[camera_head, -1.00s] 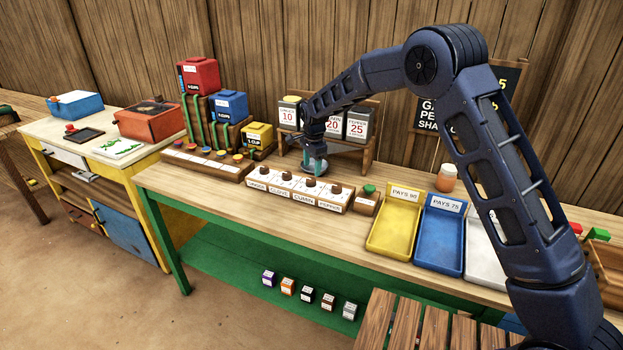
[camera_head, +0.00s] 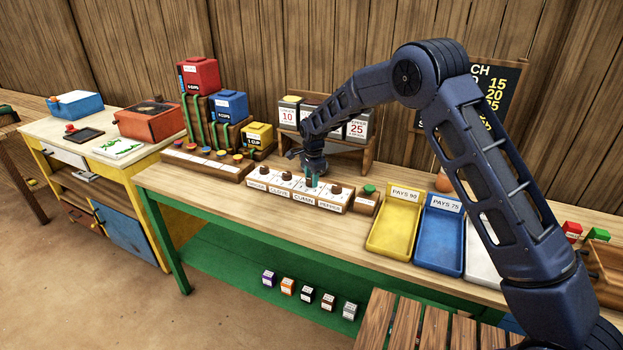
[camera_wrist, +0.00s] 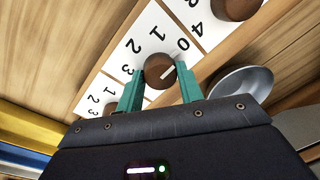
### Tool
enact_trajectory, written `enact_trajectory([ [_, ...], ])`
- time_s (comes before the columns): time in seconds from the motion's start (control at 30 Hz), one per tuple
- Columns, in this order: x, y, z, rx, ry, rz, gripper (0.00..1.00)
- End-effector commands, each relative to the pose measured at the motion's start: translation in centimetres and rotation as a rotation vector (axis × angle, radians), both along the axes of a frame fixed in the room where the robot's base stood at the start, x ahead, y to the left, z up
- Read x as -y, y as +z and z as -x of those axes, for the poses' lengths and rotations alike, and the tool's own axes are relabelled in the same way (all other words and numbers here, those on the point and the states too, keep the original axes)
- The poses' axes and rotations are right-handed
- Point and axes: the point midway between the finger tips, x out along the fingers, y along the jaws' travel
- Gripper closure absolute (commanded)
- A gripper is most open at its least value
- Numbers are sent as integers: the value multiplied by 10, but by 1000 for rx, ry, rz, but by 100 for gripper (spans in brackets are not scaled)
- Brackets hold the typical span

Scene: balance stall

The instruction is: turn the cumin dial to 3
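The cumin dial is a round brown knob (camera_wrist: 158,72) with a white pointer line, on a white face numbered from 0. In the wrist view its pointer is turned towards the 0 side. My gripper (camera_wrist: 160,84) has its two teal fingers on either side of the knob, close to it; contact is not clear. In the head view my gripper (camera_head: 312,181) is low over the cumin place in the dial row (camera_head: 303,199), hiding most of that knob. The clove knob (camera_head: 287,176) and pepper knob (camera_head: 336,188) stand beside it.
A small block with a green button (camera_head: 369,190) stands right of the dials. A yellow tray (camera_head: 391,220) and a blue tray (camera_head: 438,238) are further right. A card rack (camera_head: 370,140) is behind. A metal bowl (camera_wrist: 243,82) lies close to my right finger.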

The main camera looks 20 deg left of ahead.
Motion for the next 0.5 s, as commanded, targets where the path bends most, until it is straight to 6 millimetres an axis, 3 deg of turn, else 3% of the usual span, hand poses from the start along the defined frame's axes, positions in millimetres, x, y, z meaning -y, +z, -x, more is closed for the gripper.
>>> enact_trajectory([
  [0.5,1,0,-2,0,98,-1,86],
])
